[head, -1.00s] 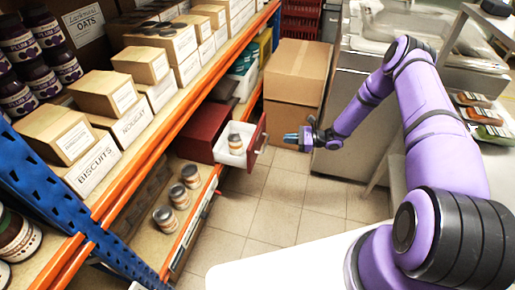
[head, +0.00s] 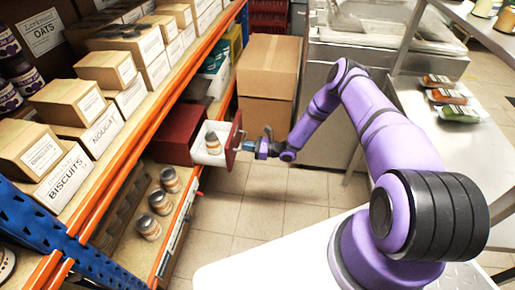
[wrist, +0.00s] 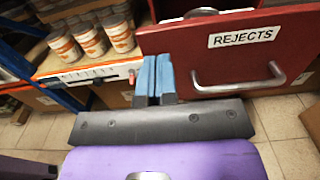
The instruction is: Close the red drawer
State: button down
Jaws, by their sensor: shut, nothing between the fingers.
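The red drawer (head: 234,140) is pulled out of its red cabinet (head: 178,134) on the shelf. Its white inside holds a jar (head: 212,143) with an orange-and-white label. In the wrist view the red drawer front (wrist: 225,48) carries a "REJECTS" label and a metal bar handle (wrist: 240,86). My gripper (head: 247,147) is at the drawer front, on its outer side. In the wrist view its blue fingers (wrist: 153,76) are together, empty, near the left part of the front and left of the handle. I cannot tell whether they touch the front.
Several jars (head: 160,202) stand on the lower shelf; some also show in the wrist view (wrist: 91,40). Orange shelf beams (head: 130,115) run along the left. Cardboard boxes (head: 268,67) stand behind the drawer. The tiled floor (head: 262,205) is clear.

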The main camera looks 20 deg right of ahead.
aim_at(230, 144)
jog(key=shift+x, duration=2.7)
jog(key=shift+a, duration=0.1)
